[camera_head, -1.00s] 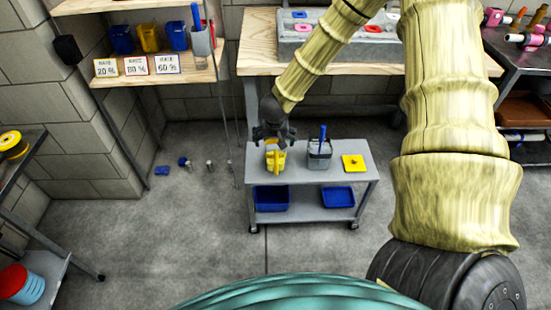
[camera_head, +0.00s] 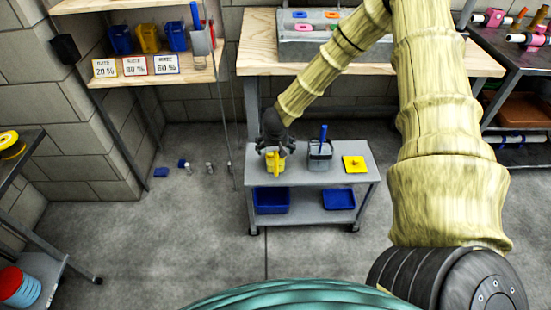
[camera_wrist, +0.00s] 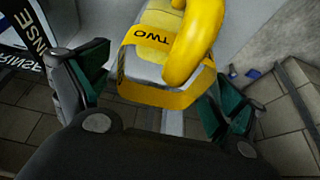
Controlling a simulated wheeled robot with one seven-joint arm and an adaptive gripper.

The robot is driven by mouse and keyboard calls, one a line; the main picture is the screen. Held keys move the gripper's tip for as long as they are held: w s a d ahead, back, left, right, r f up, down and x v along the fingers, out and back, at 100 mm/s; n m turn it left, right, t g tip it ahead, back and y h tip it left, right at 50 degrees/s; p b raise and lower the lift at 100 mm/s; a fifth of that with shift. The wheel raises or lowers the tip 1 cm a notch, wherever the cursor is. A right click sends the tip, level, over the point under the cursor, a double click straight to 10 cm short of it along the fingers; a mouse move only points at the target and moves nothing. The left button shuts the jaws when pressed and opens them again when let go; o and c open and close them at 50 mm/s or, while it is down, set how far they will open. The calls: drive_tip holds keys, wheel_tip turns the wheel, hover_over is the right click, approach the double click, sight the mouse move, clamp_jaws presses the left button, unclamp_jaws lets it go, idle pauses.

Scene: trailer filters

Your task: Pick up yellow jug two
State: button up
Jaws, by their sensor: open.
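The yellow jug two (camera_head: 275,162) stands on the top shelf of the grey cart (camera_head: 338,182), at its left end. In the wrist view its yellow handle (camera_wrist: 196,40) and a yellow band (camera_wrist: 150,92) with the word TWO face me. My gripper (camera_head: 276,150) is at the jug's top in the head view and hides part of it. In the wrist view my gripper (camera_wrist: 158,95) is open, with one green-padded finger on each side of the jug. I cannot tell whether either finger touches it.
A grey container (camera_head: 320,155) with a blue handle stands right of the jug, then a yellow square piece (camera_head: 354,164). Blue bins (camera_head: 271,199) sit on the cart's lower shelf. A wooden workbench (camera_head: 256,60) stands behind. Small objects lie on the floor to the left.

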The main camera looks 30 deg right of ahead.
drive_tip(key=shift+f, duration=0.1)
drive_tip(key=c, duration=1.1)
drive_tip(key=shift+c, duration=0.2)
drive_tip(key=shift+r, duration=0.2)
